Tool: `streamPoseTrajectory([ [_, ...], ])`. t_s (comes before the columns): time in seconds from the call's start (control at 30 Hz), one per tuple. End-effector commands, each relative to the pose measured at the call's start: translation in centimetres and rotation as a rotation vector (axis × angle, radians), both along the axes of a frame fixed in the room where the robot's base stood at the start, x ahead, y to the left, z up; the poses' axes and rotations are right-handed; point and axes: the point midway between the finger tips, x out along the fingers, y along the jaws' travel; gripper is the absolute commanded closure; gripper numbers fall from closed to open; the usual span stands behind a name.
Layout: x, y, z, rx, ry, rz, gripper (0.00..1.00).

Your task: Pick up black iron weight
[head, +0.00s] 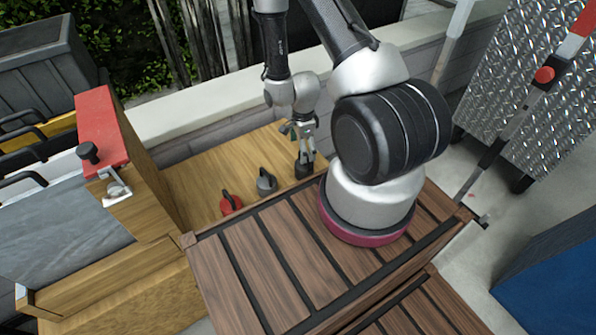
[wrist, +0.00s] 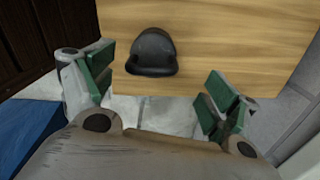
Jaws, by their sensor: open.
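The black iron weight (head: 304,169) stands on the wooden surface (head: 190,168), near its right end in the head view. In the wrist view the black weight (wrist: 152,54) shows its rounded top and handle, close to the wood's near edge. My gripper (head: 303,146) is above the black weight, fingers pointing down. In the wrist view my gripper (wrist: 163,84) is open, with green pads wide apart. The weight appears between the lines of the pads, nearer the left one, and nothing is held. The head view does not clearly show the gap between the fingers and the weight.
A grey weight (head: 267,181) and a red weight (head: 231,203) stand to the left of the black one. A slatted brown table (head: 270,262) is in front. A low wall (head: 225,105) runs behind. A wooden box with a red top (head: 101,125) stands left.

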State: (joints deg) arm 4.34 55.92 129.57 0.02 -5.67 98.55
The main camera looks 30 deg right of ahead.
Motion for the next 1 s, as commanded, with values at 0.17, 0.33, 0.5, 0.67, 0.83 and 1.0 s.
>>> streamPoseTrajectory([
  [0.17,-0.3,0.0,-2.1,0.000,0.005,-0.013,0.12],
  [0.33,-0.7,0.0,-4.2,0.000,0.006,-0.011,0.12],
  [0.5,-1.1,0.0,-6.9,0.000,0.005,-0.010,0.12],
  [0.67,-1.1,0.0,-8.1,0.000,0.004,-0.010,0.12],
  [0.83,-1.1,0.0,-8.1,0.000,0.003,-0.009,0.12],
  [1.0,-1.1,0.0,-8.0,0.000,0.003,-0.009,0.38],
])
